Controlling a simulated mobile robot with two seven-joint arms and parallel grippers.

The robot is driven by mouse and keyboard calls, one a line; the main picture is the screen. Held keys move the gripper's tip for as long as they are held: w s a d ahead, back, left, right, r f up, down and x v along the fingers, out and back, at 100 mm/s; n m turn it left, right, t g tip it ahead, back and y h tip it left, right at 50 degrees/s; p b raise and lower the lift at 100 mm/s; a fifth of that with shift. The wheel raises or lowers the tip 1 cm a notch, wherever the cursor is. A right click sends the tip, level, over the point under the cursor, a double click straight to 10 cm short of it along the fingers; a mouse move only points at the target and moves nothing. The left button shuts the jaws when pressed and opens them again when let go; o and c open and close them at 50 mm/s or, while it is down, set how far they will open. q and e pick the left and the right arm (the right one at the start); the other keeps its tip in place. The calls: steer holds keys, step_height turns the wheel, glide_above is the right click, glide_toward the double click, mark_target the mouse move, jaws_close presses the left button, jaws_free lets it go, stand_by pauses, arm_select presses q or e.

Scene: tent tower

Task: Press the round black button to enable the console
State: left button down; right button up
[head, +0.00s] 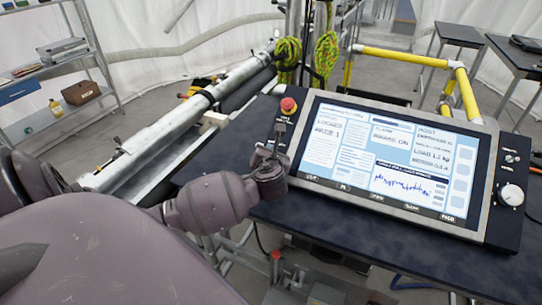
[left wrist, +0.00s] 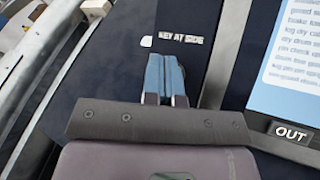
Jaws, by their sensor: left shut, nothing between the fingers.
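The console (head: 395,170) sits tilted on a dark table, with a lit screen reading "LOCKED". A red mushroom button on a yellow base (head: 288,105) is at the top of its dark left strip. My left gripper (head: 279,128) is over that strip, below the red button. In the left wrist view its blue fingers (left wrist: 166,72) are shut together with nothing between them, pointing at the label "KEY AT SIDE" (left wrist: 181,39). I cannot make out a round black button; my gripper and wrist cover the lower strip. Contact with the panel cannot be told. My right gripper is not in view.
A white knob (head: 511,195) and small controls are on the console's right strip. Metal truss tubes (head: 180,120) lie left of the table (head: 330,225). Yellow rails (head: 410,57) stand behind the console. Bare dark tabletop lies in front of the console.

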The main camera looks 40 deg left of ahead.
arm_select(q)
steer(key=shift+w+f, duration=0.1)
steer(key=shift+f, duration=0.05)
stand_by(0.8)
steer(key=shift+w+f+p, duration=0.15)
steer(key=shift+f+p, duration=0.05)
steer(key=shift+p, duration=0.15)
steer(key=shift+w+a+f, duration=0.1)
steer(key=shift+w+f, duration=0.05)
steer(key=shift+f, duration=0.1)
stand_by(0.6)
steer(key=shift+r, duration=0.1)
stand_by(0.3)
steer(key=shift+s+r, duration=0.4)
steer(key=shift+r, duration=0.15)
steer(key=s+r, duration=0.1)
steer(key=r, duration=0.1)
steer(key=s+d+r, duration=0.1)
steer(key=r, duration=0.1)
steer(key=shift+s, duration=0.35)
